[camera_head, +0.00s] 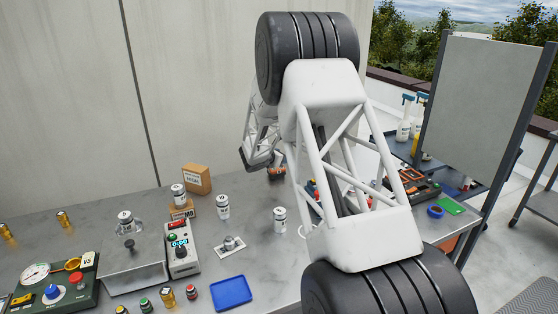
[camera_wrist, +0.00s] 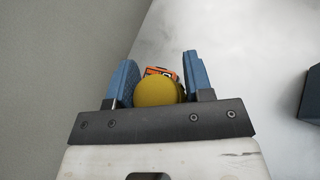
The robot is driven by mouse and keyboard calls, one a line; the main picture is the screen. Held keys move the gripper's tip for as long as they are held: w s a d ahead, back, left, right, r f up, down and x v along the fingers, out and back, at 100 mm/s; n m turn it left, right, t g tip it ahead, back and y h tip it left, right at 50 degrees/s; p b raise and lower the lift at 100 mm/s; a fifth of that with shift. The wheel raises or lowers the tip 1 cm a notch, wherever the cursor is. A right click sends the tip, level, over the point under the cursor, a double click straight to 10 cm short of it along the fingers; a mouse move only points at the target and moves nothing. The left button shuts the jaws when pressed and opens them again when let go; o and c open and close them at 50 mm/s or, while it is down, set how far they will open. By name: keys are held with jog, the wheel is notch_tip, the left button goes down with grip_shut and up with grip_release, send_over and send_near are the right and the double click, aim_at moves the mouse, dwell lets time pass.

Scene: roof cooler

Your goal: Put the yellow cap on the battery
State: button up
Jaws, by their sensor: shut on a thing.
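My gripper (camera_wrist: 160,68) is shut on the rounded yellow cap (camera_wrist: 158,92), held between its two blue finger pads in the wrist view. An orange and black object, likely the battery (camera_wrist: 162,72), shows just beyond the cap; the cap hides part of it. I cannot tell whether the cap touches it. In the head view, my gripper (camera_head: 262,162) is low over the back of the table, partly behind my arm. A small orange-brown object (camera_head: 277,172) lies beside its tip there. The cap cannot be made out in that view.
A cardboard box (camera_head: 197,179) and several white canisters (camera_head: 280,221) stand left and in front of my gripper. A control box (camera_head: 182,250) and blue tray (camera_head: 231,293) are nearer. The wall (camera_head: 70,110) rises behind. A tool tray (camera_head: 411,178) is at right.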

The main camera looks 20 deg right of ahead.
jog(key=shift+w+d+f, duration=0.1)
jog(key=shift+w+d, duration=0.2)
jog(key=shift+w, duration=0.65)
jog(key=shift+w+d+f, duration=0.1)
jog(key=shift+w+d, duration=0.15)
jog(key=shift+w, duration=0.7)
jog(key=shift+w+d+f, duration=0.1)
jog(key=shift+w+f, duration=0.05)
jog(key=shift+w, duration=0.3)
jog(key=shift+f, duration=1.65)
jog(key=shift+f, duration=0.1)
jog(key=o, duration=0.9)
